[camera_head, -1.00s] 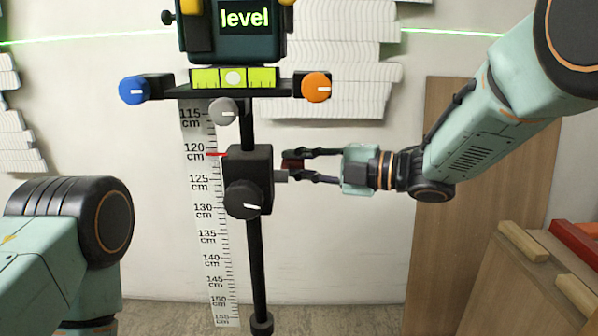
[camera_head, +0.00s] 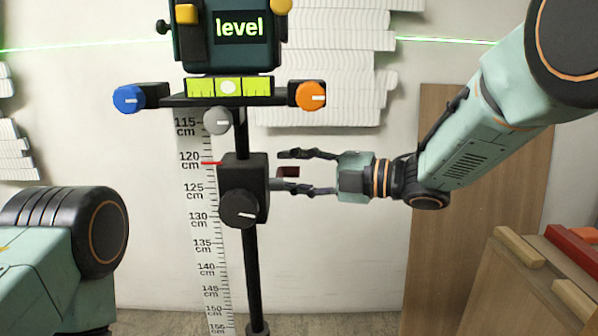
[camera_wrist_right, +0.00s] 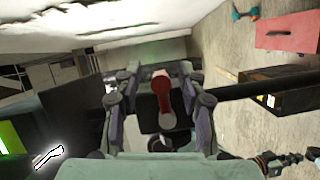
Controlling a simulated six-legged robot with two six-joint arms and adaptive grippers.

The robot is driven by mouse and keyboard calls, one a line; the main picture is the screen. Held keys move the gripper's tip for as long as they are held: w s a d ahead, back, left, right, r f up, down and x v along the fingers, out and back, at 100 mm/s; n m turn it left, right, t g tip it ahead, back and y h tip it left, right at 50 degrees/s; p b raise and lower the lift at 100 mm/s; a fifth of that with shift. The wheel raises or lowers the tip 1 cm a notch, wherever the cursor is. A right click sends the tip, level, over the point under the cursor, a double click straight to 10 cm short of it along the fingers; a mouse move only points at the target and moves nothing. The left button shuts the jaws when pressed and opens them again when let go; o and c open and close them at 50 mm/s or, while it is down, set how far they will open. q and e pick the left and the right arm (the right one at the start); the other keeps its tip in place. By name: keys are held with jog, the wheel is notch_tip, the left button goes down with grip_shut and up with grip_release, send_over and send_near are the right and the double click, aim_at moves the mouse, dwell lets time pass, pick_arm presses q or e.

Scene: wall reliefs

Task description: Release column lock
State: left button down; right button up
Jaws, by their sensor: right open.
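The black lock block (camera_head: 243,188) sits on the black column (camera_head: 253,280), with a round black knob (camera_head: 238,209) on its front. My right gripper (camera_head: 284,170) is open, one finger above and one below the lever, with gaps visible. In the right wrist view, the red lever (camera_wrist_right: 161,95) stands between the spread fingers of the gripper (camera_wrist_right: 158,80). My left gripper is out of view; only part of that arm shows at lower left.
A laser level (camera_head: 238,40) reading "level" tops the column, above a bubble vial (camera_head: 229,87), a blue knob (camera_head: 129,98), an orange knob (camera_head: 310,95) and a grey knob (camera_head: 217,121). A scale (camera_head: 205,250) stands behind, its red pointer (camera_head: 212,163) near 120 cm. A wooden board (camera_head: 440,260) leans right.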

jog(key=v, duration=1.2)
jog(key=w+d+f+m+t+h, duration=0.4)
jog(key=f+m+t+h, duration=0.3)
jog(key=m, duration=0.8)
jog(key=s+d+f+m+g+h+p, duration=0.1)
jog(key=s+d+f+m+g+h, duration=0.15)
jog(key=s+f+m, duration=0.45)
jog(key=s+d+f+m+g+h+p, duration=0.1)
jog(key=s+f+m+g+h+p, duration=0.15)
jog(key=f, duration=0.95)
jog(key=s+d+f+m+g+h+p, duration=0.1)
jog(key=s+f, duration=0.3)
jog(key=s, duration=0.6)
jog(key=s+d+f+m+g+h+p, duration=0.1)
jog(key=s+f+g, duration=0.3)
jog(key=s, duration=0.7)
jog(key=s+d+f+m+g+h+p, duration=0.1)
jog(key=s+f, duration=0.4)
jog(key=s, duration=0.5)
jog(key=shift+s+d+f+m+g+h, duration=0.15)
jog(key=shift+s+d+m+g+h, duration=0.45)
jog(key=shift+m+g, duration=0.65)
